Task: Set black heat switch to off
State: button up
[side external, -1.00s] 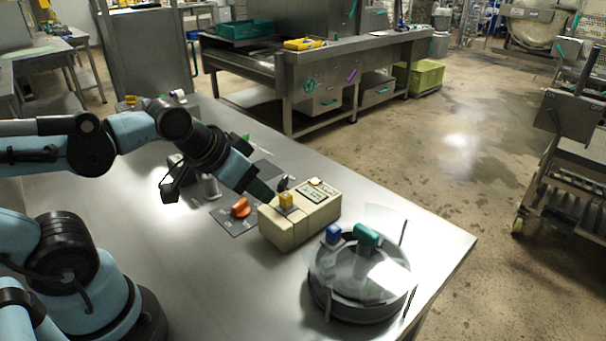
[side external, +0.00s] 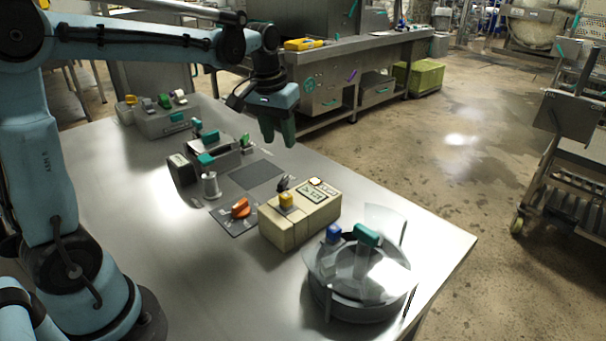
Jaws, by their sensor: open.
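The black heat switch (side external: 282,184) is a small dark lever on top of the cream control box (side external: 290,229), behind its yellow knob (side external: 286,201). The lever stands up at a tilt; its exact setting is too small to read. My gripper (side external: 279,139) points down with dark green fingers, above and behind the box, over the far part of the table. It is open and empty, apart from the switch. Nothing covers the switch in this view.
A round vessel with a clear lid (side external: 362,283) stands right of the box. An orange handle (side external: 240,208) lies on a grey plate to the left. Teal-handled fixtures (side external: 206,160) and a grey unit with coloured knobs (side external: 166,117) stand farther back. The front left table (side external: 190,285) is clear.

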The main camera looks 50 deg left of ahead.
jog(key=n+g, duration=0.2)
send_near(282, 181)
notch_tip(282, 181, down, 9)
jog(key=shift+a, duration=0.15)
dwell(0.4)
grip_shut()
